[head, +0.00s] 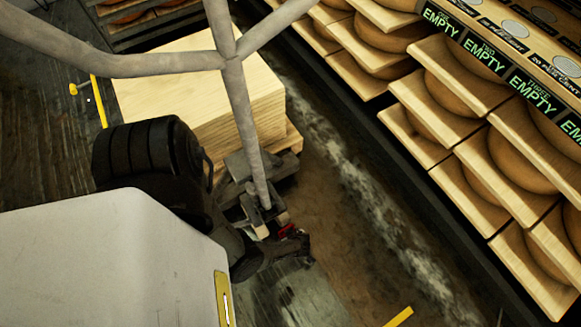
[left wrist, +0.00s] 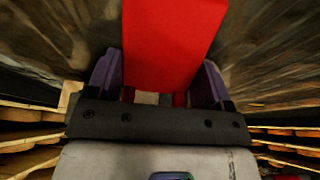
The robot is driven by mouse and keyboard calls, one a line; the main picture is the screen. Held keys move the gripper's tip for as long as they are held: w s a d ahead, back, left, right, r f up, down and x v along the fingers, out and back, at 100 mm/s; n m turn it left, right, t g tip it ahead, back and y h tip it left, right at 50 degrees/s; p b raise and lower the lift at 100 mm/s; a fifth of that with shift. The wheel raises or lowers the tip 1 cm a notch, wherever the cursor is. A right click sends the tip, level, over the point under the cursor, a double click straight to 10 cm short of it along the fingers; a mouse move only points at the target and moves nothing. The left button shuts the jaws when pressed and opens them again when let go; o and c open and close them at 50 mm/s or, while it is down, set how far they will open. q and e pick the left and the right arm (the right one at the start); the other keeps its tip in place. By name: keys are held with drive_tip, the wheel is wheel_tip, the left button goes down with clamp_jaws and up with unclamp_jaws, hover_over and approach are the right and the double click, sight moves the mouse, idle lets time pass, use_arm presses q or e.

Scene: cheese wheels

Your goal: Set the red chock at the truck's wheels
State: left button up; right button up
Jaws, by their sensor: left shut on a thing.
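The red chock (left wrist: 170,45) fills the upper middle of the left wrist view, between the two purple-grey fingers of my left gripper (left wrist: 158,85), which is shut on it. In the head view only a small patch of the red chock (head: 287,230) shows beside my left gripper (head: 291,238), low near the floor. The truck (head: 240,130) appears as a grey forked pole and handle with dark parts at its foot, just above my gripper. Its wheels cannot be clearly made out. I cannot tell whether the chock touches them or the floor. My right gripper is not in view.
A pale wooden block (head: 200,85) stands behind the pole. Shelves of cheese wheels (head: 480,130) with EMPTY labels line the right side. A worn floor strip (head: 350,190) lies open between. Yellow marks (head: 400,317) lie on the floor.

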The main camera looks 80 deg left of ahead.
use_arm(q)
drive_tip(key=f, duration=0.1)
drive_tip(key=f+b, duration=0.1)
drive_tip(key=s+f+b, duration=0.1)
drive_tip(key=shift+d+f, duration=0.25)
drive_tip(key=shift+f, duration=0.05)
drive_tip(key=shift+f+b, duration=0.25)
drive_tip(key=shift+b, duration=0.25)
drive_tip(key=shift+w+a, duration=0.15)
drive_tip(key=shift+w, duration=0.2)
drive_tip(key=shift+s+f, duration=0.1)
drive_tip(key=shift+s, duration=0.1)
drive_tip(key=o, duration=1.1)
drive_tip(key=shift+w, duration=0.1)
